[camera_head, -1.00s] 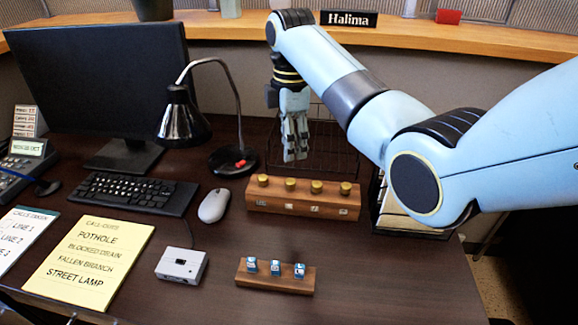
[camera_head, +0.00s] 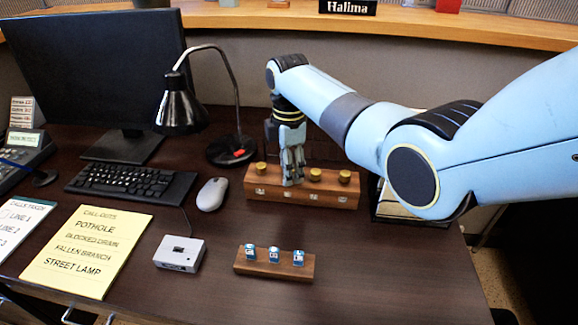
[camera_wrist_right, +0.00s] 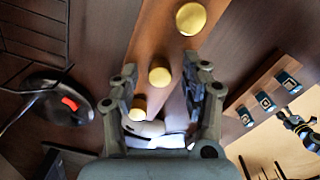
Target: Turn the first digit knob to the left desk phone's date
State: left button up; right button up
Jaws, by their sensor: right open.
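A wooden block (camera_head: 272,192) with a row of brass knobs stands mid-desk. The leftmost knob (camera_head: 260,168) and two right-hand knobs (camera_head: 315,174) show in the head view; the gripper covers the spot between them. My right gripper (camera_head: 292,180) is open and points down at the block, just right of the leftmost knob. In the right wrist view one knob (camera_wrist_right: 137,110) shows low between the open fingers, with another knob (camera_wrist_right: 160,76) beyond it. Contact cannot be told. The left desk phone (camera_head: 20,158) has a lit display (camera_head: 24,138), too small to read surely. My left gripper is out of view.
A small block with blue-and-white cubes (camera_head: 273,268) lies in front of the knob block. A grey box (camera_head: 180,252), mouse (camera_head: 212,194), keyboard (camera_head: 130,185) and lamp (camera_head: 180,108) are to the left. The right front desk is clear.

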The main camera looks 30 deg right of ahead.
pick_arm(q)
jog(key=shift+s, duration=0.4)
pick_arm(e)
grip_shut()
jog(key=shift+r+m+p, duration=0.15)
jog(key=shift+m+p, duration=0.9)
jog(key=shift+m, duration=0.05)
jog(key=m+p, duration=0.1)
jog(key=m, duration=0.1)
jog(key=shift+m+p, duration=0.3)
jog(key=m+p, duration=0.1)
jog(key=m, duration=0.2)
jog(key=shift+m, duration=0.3)
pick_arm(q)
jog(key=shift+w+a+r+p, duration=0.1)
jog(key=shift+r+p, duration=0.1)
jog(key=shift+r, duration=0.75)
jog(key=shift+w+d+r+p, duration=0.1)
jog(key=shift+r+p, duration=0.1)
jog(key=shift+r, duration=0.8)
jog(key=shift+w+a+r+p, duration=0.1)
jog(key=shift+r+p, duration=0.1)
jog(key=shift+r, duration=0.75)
pick_arm(e)
jog(key=shift+m, duration=1.7)
grip_release()
